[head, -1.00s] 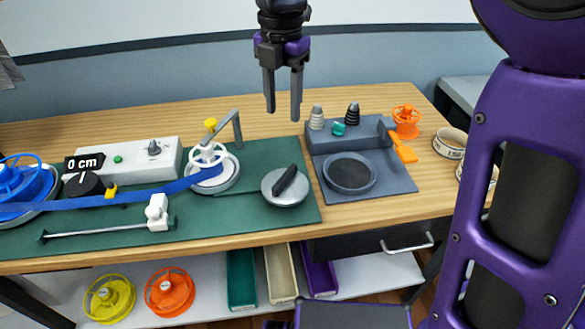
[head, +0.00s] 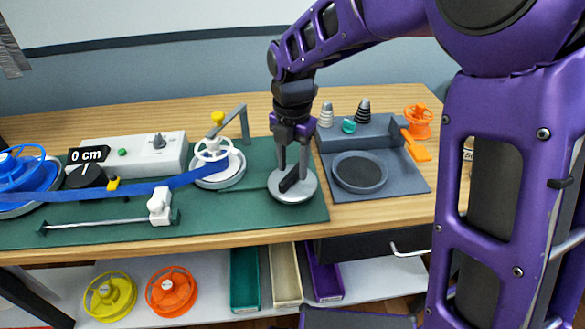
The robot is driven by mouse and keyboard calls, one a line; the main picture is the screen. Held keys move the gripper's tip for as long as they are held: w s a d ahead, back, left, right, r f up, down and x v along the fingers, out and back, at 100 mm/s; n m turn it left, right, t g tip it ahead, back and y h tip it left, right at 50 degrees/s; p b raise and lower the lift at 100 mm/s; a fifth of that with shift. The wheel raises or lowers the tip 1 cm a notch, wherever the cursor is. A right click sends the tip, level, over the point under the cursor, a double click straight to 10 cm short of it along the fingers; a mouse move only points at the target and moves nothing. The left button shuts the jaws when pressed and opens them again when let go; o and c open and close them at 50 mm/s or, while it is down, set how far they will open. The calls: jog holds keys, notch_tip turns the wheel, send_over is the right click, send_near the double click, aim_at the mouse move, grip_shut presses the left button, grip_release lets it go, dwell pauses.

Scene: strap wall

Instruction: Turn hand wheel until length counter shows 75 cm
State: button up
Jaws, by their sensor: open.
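The hand wheel (head: 301,192) is a grey disc with a black bar handle (head: 289,180) across its top, at the right end of the green mat. My gripper (head: 293,172) points down right over it, with its open fingers at the black handle. I cannot tell whether the fingers touch the handle. The length counter (head: 88,155) is a black display left of it, and it reads 0 cm. A blue strap (head: 140,188) runs from the blue spool (head: 22,178) at the left to the white spool (head: 213,150) in the middle.
A white control box (head: 150,153) and a post with a yellow knob (head: 218,118) stand at the back. Spools and bins (head: 245,278) lie on the shelf below.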

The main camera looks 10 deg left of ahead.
jog(key=shift+f, duration=0.35)
grip_shut()
jog(key=shift+m, duration=0.3)
